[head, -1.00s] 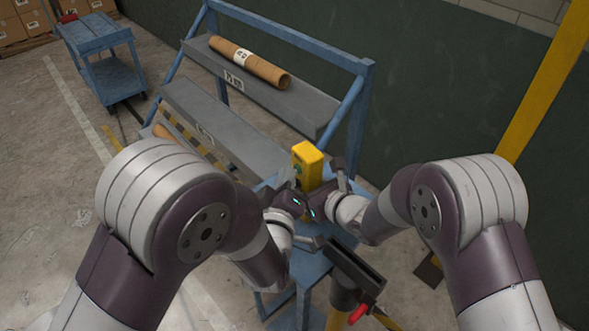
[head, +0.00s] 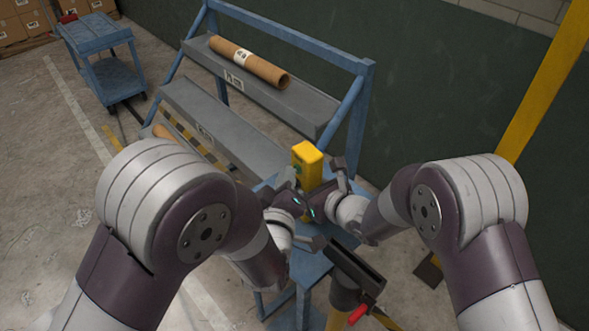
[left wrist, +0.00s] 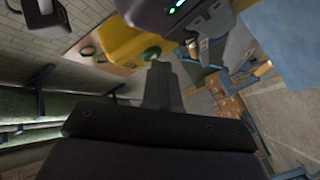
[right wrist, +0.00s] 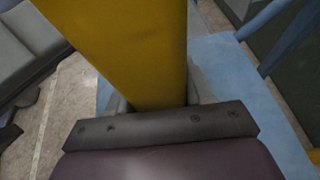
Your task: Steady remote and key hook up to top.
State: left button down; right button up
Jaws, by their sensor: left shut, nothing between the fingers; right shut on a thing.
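The yellow remote (head: 309,166) stands upright above the blue bench in the head view. It also fills the upper part of the right wrist view (right wrist: 135,50). My right gripper (right wrist: 158,100) is shut on it, with a finger on each side. A green round button (left wrist: 152,54) shows on the remote's face in the left wrist view. My left gripper (left wrist: 160,75) is shut and empty, its tips close to that button. I cannot tell whether they touch it. In the head view my left gripper (head: 289,180) is beside the remote's left face. I cannot make out a hook.
A blue rack (head: 367,80) with grey sloped shelves holds a brown tube (head: 250,64) behind the remote. A blue bench (head: 308,268) lies beneath my grippers. A dark stand with a red handle (head: 357,314) is in front. A blue cart (head: 110,75) stands far left.

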pick_arm(q)
jog(key=shift+s+a, duration=0.55)
jog(key=shift+a, duration=0.15)
jog(key=s+a, duration=0.3)
jog(key=shift+s+a, duration=0.1)
jog(key=shift+a, duration=0.3)
dwell(1.7)
pick_arm(e)
jog(key=o, duration=1.3)
jog(key=shift+o, duration=0.2)
